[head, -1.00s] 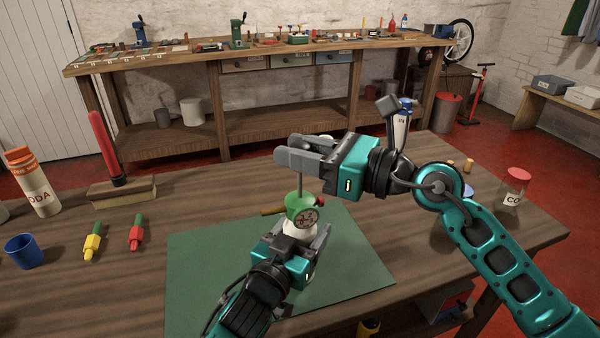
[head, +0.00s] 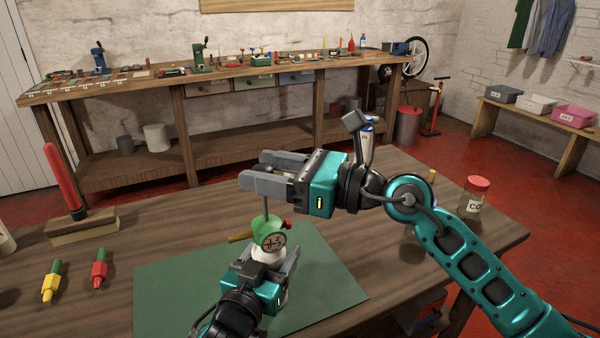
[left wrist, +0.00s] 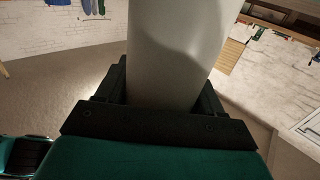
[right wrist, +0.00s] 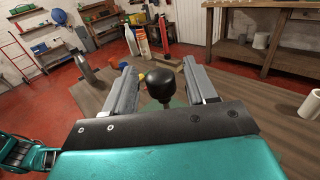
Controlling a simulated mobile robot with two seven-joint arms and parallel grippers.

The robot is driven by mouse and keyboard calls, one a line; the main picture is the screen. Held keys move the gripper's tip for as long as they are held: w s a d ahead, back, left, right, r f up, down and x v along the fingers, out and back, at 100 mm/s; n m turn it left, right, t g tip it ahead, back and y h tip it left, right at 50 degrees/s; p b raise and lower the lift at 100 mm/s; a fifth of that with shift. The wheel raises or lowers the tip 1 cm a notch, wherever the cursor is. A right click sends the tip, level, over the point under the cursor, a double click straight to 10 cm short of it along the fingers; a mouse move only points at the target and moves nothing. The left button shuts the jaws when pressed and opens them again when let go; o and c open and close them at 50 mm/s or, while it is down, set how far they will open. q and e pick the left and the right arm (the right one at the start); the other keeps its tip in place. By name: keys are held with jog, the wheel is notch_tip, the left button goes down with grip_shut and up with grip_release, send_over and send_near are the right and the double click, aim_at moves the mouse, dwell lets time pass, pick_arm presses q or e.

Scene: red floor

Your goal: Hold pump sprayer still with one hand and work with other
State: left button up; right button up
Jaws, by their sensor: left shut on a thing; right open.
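The pump sprayer stands on the green mat (head: 165,300), with a green head (head: 268,232), a round gauge, a small red part on its right and a thin upright rod. My left gripper (head: 271,264) is shut on its white body, which fills the middle of the left wrist view (left wrist: 175,50). My right gripper (head: 258,172) is open above the head, at the top of the rod. In the right wrist view, the black round knob (right wrist: 162,80) lies between the spread fingers (right wrist: 160,74); contact is not clear. In the head view the fingers hide the knob.
On the bench left are a yellow-green tool (head: 51,282), a red-green one (head: 100,268) and a red rod on a wooden block (head: 84,226). A red-lidded jar (head: 474,195) stands right. A white bottle (head: 366,140) stands behind my right wrist.

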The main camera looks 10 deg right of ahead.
jog(key=v, duration=1.1)
jog(key=x, duration=1.2)
jog(key=shift+f, duration=0.3)
jog(key=shift+c, duration=0.2)
grip_shut()
jog(key=shift+f, duration=0.1)
